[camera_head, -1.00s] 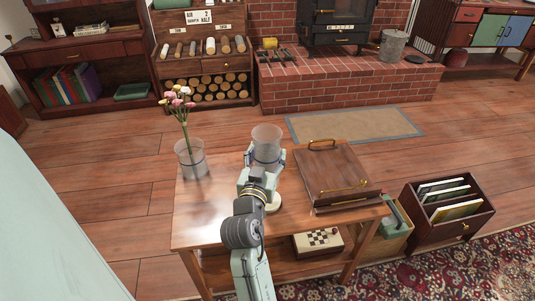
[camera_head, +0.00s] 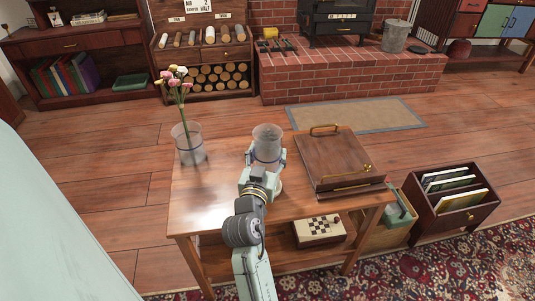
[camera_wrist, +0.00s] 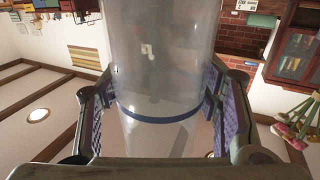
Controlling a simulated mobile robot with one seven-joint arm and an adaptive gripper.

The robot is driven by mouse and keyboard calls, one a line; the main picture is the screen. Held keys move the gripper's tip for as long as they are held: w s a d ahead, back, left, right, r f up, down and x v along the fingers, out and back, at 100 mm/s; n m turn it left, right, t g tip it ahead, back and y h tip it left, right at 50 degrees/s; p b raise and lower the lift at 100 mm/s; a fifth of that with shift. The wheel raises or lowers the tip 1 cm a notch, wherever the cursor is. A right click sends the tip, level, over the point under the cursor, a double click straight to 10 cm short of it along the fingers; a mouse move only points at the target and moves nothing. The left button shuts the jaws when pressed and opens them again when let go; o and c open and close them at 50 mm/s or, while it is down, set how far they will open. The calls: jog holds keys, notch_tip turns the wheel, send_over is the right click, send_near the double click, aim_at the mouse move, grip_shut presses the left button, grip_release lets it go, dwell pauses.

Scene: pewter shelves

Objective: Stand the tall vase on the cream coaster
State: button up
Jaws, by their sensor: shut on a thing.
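A clear tall vase (camera_head: 267,147) with a blue band is held in my gripper (camera_head: 263,163) over the wooden table. In the wrist view the vase (camera_wrist: 162,70) stands between the two padded fingers (camera_wrist: 165,115), which press on its sides near the blue band. A small part of the cream coaster (camera_head: 278,188) shows on the table just right of my wrist. My gripper and arm cover the rest of it. The vase's base is hidden, so I cannot tell its height above the coaster.
A second clear vase (camera_head: 190,151) with pink, white and yellow flowers stands at the table's left. A brown wooden case (camera_head: 338,158) with brass handles lies close on the right. The table top (camera_head: 205,205) is clear at front left.

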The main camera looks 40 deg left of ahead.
jog(key=shift+f+b, duration=0.5)
jog(key=shift+b, duration=0.1)
dwell(0.4)
jog(key=o, duration=1.3)
jog(key=shift+o, duration=1.3)
jog(key=shift+f, duration=0.15)
jog(key=v, duration=1.2)
